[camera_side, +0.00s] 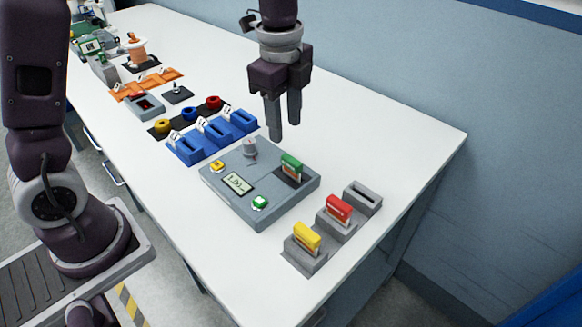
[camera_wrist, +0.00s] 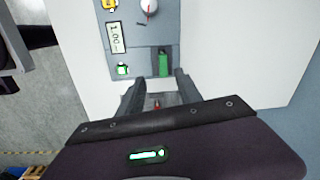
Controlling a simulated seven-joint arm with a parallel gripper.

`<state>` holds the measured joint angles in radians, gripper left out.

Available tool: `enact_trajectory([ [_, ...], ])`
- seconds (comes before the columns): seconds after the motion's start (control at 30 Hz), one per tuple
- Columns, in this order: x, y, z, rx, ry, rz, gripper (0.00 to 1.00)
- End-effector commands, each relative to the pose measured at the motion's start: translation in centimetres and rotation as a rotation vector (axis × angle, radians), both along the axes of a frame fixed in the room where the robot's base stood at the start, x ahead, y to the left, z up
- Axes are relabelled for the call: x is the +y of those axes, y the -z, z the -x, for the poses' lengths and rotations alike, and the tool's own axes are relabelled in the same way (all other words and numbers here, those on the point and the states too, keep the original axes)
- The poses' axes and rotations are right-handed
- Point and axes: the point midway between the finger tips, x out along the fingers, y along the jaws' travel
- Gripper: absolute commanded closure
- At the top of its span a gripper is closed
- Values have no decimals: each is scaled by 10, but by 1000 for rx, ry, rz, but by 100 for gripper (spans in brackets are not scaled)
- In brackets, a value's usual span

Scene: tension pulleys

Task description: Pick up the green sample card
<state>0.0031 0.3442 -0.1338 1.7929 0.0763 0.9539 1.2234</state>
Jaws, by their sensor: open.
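The green sample card (camera_side: 291,165) stands upright in a dark slot on the right part of the grey device (camera_side: 261,215). In the wrist view the green card (camera_wrist: 163,63) shows beyond my fingertips, at the edge of the grey device (camera_wrist: 146,61). My gripper (camera_side: 283,130) is above the far side of the device, higher than the card and apart from it. Its two fingers point down, and nothing is between them. In the wrist view the fingertips (camera_wrist: 158,78) are spread apart, with the card between and beyond them.
A red card (camera_side: 339,208) and a yellow card (camera_side: 306,237) stand in grey holders; another grey holder (camera_side: 362,197) is empty. The device has a dial (camera_side: 250,147), a display (camera_side: 238,184) and buttons. Blue bins (camera_side: 212,137) lie left. The table's right corner is clear.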

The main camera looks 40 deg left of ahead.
Motion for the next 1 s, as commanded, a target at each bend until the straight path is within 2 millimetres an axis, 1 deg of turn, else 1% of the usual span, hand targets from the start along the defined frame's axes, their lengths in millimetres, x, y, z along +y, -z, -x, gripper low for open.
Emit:
enact_trajectory([
  [0.03, -3, 14, -10, 27, 68, 1, 58],
  [0.1, -6, 27, -18, 48, 140, 4, 58],
  [0.17, -7, 34, -21, 57, 171, 5, 58],
  [0.37, -6, 61, -18, 61, 180, 5, 58],
  [0.47, -5, 81, -12, 64, 179, 5, 58],
  [0.53, -5, 93, -12, 61, 179, 5, 58],
  [0.63, -5, 102, -13, 58, 178, 5, 58],
  [0.83, -5, 103, -13, 57, 177, 5, 58],
  [0.87, -5, 103, -13, 57, 177, 5, 62],
  [1.0, -5, 103, -13, 57, 176, 5, 90],
])
